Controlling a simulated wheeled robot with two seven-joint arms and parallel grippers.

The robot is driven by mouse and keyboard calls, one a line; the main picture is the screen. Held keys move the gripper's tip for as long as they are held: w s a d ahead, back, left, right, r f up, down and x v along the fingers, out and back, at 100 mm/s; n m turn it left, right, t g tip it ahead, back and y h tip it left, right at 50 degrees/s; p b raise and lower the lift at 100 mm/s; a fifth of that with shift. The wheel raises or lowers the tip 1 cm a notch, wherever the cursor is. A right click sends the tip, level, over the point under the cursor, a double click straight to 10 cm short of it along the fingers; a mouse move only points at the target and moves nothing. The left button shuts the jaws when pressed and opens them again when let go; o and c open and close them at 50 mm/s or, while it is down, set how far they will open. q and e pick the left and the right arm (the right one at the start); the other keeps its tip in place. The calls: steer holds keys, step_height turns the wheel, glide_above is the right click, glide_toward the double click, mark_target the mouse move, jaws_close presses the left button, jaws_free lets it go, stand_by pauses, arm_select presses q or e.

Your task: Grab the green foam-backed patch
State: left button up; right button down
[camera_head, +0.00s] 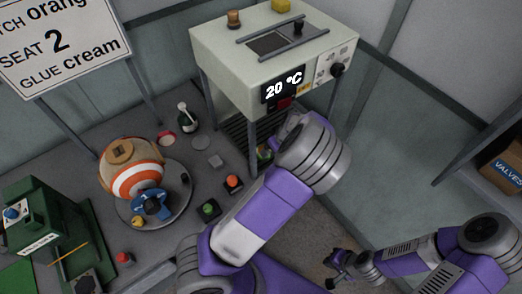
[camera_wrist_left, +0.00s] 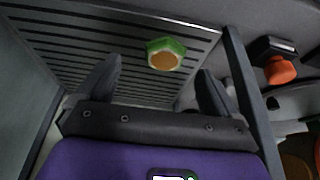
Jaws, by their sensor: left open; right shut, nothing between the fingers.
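The green patch (camera_wrist_left: 166,53) is a small piece with a green rim and an orange-brown middle. It lies on a slatted shelf (camera_wrist_left: 65,40) in the left wrist view. The head view hides the left fingers behind the wrist. My right gripper (camera_head: 338,271) is shut and empty, low at the right, far from the patch.
The cream heater box (camera_head: 230,62) reading 20 °C stands on grey legs above the shelf. A leg (camera_wrist_left: 250,100) rises right of my left fingers. A striped ball (camera_head: 137,180) sits on a round plate; small coloured pieces and a green press (camera_head: 45,225) stand around it.

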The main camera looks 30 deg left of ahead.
arm_select(q)
steer(key=shift+s+a+r+n+y, duration=0.1)
steer(key=shift+a+r+n+y, duration=0.1)
steer(key=shift+a, duration=0.25)
steer(key=shift+s+a+r+n+y, duration=0.1)
steer(key=shift+a+n, duration=0.1)
steer(key=shift+a, duration=0.2)
steer(key=x, duration=0.2)
steer(key=b+x, duration=0.1)
steer(key=x, duration=0.1)
steer(key=b+x, duration=0.1)
steer(key=x, duration=0.2)
steer(key=shift+s+d+f, duration=0.1)
steer(key=shift+d+f, duration=0.1)
steer(key=shift+d, duration=0.1)
steer(key=shift+c, duration=0.4)
steer(key=c, duration=1)
steer(key=shift+r, duration=0.15)
steer(key=shift+c, duration=0.2)
